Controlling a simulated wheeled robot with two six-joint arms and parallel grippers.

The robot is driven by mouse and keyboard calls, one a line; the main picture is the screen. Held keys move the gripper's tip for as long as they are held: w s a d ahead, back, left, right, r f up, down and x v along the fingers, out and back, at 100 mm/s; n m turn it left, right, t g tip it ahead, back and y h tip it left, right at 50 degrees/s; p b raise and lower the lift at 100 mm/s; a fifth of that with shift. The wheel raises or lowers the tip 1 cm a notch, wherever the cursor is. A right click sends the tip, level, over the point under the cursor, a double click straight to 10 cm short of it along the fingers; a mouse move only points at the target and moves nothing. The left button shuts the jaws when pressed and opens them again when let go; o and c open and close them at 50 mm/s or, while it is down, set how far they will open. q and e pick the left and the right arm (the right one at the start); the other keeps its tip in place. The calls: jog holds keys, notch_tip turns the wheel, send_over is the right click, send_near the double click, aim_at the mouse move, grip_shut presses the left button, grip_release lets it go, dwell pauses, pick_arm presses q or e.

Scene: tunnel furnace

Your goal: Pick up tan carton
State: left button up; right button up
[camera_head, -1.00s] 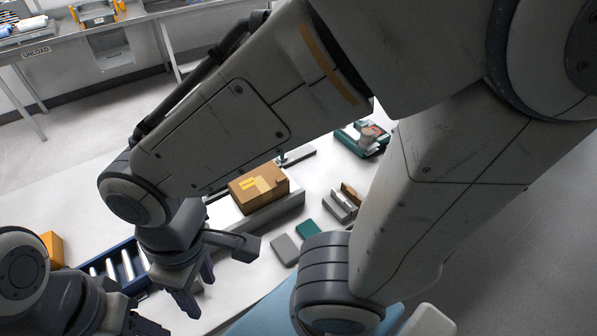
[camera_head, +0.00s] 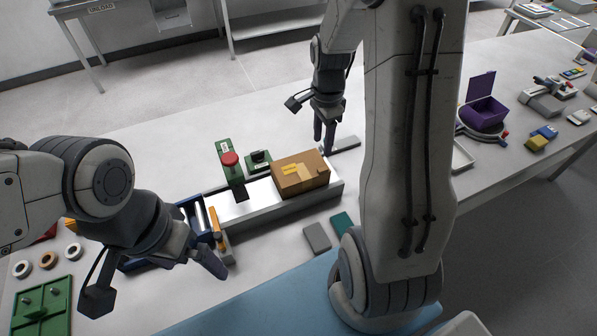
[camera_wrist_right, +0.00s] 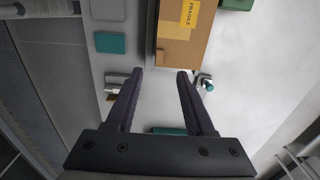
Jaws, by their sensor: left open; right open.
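The tan carton (camera_head: 301,174) sits on the right end of a light grey conveyor bed (camera_head: 262,204) in the head view. It has yellow labels and tape on top. In the right wrist view the carton (camera_wrist_right: 174,50) lies beyond the fingertips, with a yellow FRAGILE label. My right gripper (camera_head: 325,139) is above the table just behind and right of the carton; its open, empty fingers also show in the right wrist view (camera_wrist_right: 160,76). My left gripper (camera_head: 205,262) is left of the conveyor, near the roller section, apart from the carton.
A green stand with a red button (camera_head: 231,167) rises behind the conveyor. Grey (camera_head: 317,238) and teal (camera_head: 343,223) flat blocks lie in front of it. A purple box (camera_head: 484,113) stands at the right. The table behind the conveyor is mostly clear.

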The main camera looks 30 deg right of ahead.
send_over(320, 170)
notch_tip(320, 170, down, 4)
jog(key=shift+f+p, duration=0.25)
jog(key=shift+p, duration=0.1)
jog(key=shift+f+p, duration=0.4)
jog(key=shift+f, duration=0.15)
notch_tip(320, 170, down, 3)
jog(key=shift+f+p, duration=0.15)
jog(key=shift+p, duration=0.5)
jog(key=shift+f, duration=0.5)
grip_shut()
